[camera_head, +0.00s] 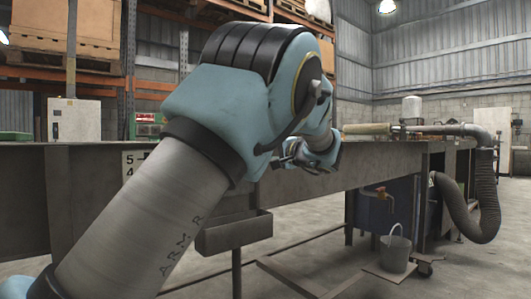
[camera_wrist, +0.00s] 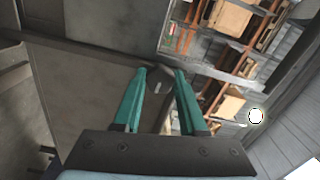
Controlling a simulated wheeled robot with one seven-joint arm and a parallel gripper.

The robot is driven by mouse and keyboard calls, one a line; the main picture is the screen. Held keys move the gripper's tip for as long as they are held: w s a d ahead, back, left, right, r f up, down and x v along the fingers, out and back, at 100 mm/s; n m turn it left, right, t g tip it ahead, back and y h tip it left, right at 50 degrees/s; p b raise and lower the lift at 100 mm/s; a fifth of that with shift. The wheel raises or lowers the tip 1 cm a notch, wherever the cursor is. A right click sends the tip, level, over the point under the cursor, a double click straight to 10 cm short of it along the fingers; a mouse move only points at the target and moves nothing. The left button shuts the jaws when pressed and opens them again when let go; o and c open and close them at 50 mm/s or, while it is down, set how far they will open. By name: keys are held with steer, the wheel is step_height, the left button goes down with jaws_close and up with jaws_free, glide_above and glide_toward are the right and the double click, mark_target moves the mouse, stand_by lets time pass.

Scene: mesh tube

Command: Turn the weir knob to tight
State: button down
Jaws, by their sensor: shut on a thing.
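The weir knob (camera_wrist: 159,88) shows in the wrist view as a dark grey piece with a short white mark on its face. It sits between the teal fingers of my gripper (camera_wrist: 160,74), which is shut on it. In the head view my gripper (camera_head: 284,160) is at the side of the long grey metal channel (camera_head: 360,170), partly behind my own arm. I cannot make out the knob there. I cannot read any tight or loose marking near the knob.
A grey trough (camera_head: 235,234) hangs below the channel. At right are a blue tank (camera_head: 372,212) with a tap, a bucket (camera_head: 395,253) and a thick ribbed hose (camera_head: 486,200). Pallet racks (camera_head: 95,75) stand behind. The floor at lower right is mostly clear.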

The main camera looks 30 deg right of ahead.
steer(key=shift+c, duration=2.3)
jaws_free()
steer(key=s+d+p, duration=0.1)
steer(key=s+d, duration=0.1)
steer(key=s, duration=0.8)
steer(key=shift+s, duration=0.35)
steer(key=shift+d+f+p, duration=0.1)
steer(key=shift+p, duration=0.2)
